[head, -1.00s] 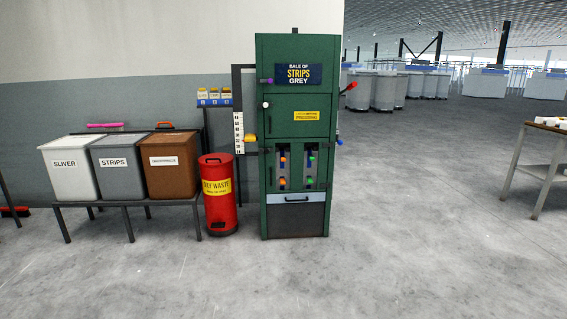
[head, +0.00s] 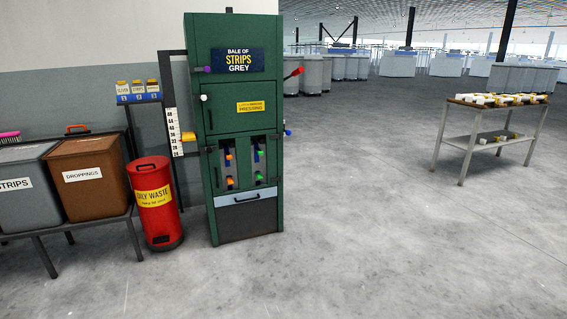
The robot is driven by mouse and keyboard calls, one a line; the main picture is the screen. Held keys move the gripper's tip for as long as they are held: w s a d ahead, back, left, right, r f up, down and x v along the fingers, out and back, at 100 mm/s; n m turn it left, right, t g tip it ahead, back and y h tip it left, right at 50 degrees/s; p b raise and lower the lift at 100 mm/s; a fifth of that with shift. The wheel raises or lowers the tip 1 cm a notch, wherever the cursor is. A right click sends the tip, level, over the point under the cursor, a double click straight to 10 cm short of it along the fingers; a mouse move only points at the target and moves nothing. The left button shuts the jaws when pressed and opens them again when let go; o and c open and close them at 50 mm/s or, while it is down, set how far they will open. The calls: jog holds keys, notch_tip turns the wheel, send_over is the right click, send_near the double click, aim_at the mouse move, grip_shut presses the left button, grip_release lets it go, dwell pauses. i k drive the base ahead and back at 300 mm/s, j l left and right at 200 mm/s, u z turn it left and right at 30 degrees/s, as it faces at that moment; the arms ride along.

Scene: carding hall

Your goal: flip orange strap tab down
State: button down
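The tall green baling press (head: 232,100) stands left of centre, with a sign reading "BALE OF STRIPS GREY". Its lower front has two dark upright openings with small coloured tabs. In the left opening an orange tab (head: 228,157) sits near the top beside a blue piece. Another orange piece (head: 230,182) sits at the bottom of that opening. The right opening holds small blue and green pieces (head: 259,176). They are too small to tell which way each tab points. My gripper is not in view.
A red waste bin (head: 154,205) stands close left of the press. Farther left are a brown droppings bin (head: 92,185) and a grey strips bin (head: 25,195) on a stand. A table with pale items (head: 494,106) stands at right. The floor (head: 350,220) in front is clear.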

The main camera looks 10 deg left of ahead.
aim_at(228, 157)
jog(key=i+j+u, duration=0.3)
jog(key=i, duration=0.25)
jog(key=i+j+u, duration=0.3)
jog(key=i, duration=0.3)
jog(key=i+u, duration=0.3)
jog(key=i, duration=0.25)
jog(key=i+z, duration=0.1)
jog(key=i, duration=0.55)
jog(key=i+j, duration=0.1)
jog(key=i, duration=0.5)
jog(key=i+j+z, duration=0.15)
jog(key=i, duration=0.5)
jog(key=i+j+z, duration=0.15)
jog(key=i, duration=0.2)
jog(key=i+j+z, duration=0.15)
jog(key=i, duration=0.25)
jog(key=l, duration=0.05)
